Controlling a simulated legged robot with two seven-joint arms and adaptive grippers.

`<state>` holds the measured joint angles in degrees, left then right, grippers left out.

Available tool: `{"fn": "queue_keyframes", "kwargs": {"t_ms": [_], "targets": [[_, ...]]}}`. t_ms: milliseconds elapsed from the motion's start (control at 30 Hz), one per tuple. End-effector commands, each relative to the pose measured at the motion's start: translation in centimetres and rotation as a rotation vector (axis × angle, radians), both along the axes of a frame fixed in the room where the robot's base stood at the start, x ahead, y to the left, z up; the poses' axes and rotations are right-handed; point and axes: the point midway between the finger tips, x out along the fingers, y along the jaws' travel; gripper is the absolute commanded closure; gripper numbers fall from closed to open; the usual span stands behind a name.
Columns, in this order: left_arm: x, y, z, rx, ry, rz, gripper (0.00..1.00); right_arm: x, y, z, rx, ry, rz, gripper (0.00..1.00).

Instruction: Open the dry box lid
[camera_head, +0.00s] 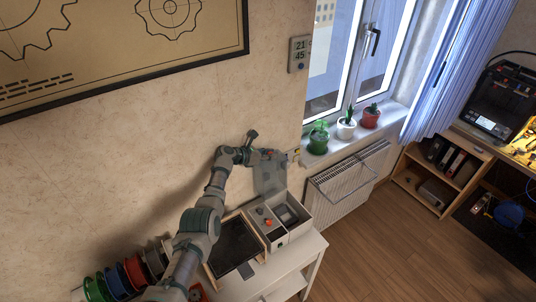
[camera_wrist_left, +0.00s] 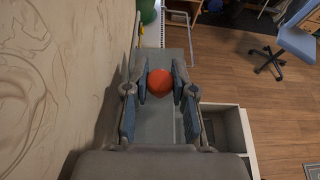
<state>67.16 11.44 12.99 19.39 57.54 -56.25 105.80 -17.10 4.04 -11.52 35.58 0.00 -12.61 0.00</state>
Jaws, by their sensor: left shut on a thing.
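The dry box (camera_head: 303,228) is a pale box on a white cabinet, and its compartments show from above. Its grey see-through lid (camera_head: 270,180) stands raised, roughly upright, at the back of the box by the wall. My left gripper (camera_head: 268,155) is at the top of the lid. In the left wrist view the fingers of my left gripper (camera_wrist_left: 159,88) are shut on a round orange knob (camera_wrist_left: 159,81) on the lid (camera_wrist_left: 170,122). The open box (camera_wrist_left: 226,128) shows below right there. My right gripper is not in view.
A dark-topped tray or panel (camera_head: 236,248) lies left of the box on the white cabinet (camera_head: 314,249). Several coloured spools (camera_head: 115,280) stand further left. A radiator (camera_head: 345,185) and a sill with potted plants (camera_head: 346,128) are on the right.

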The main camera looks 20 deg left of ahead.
Motion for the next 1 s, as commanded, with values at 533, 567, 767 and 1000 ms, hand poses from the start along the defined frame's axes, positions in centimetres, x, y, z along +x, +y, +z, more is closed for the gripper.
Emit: {"fn": "queue_keyframes", "kwargs": {"t_ms": [533, 567, 767, 1000], "targets": [[-0.2, -0.1, -0.3, -0.018, 0.013, -0.004, 0.63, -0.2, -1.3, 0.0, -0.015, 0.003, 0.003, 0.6], [-0.2, -0.1, -0.3, -0.018, 0.013, -0.004, 0.55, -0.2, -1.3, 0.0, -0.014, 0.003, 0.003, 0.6], [-0.2, 0.2, -0.3, -0.018, 0.011, -0.002, 0.5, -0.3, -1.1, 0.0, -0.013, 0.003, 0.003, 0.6], [-0.3, 0.6, -0.2, -0.016, 0.009, -0.001, 0.5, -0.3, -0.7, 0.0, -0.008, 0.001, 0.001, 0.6]]}}
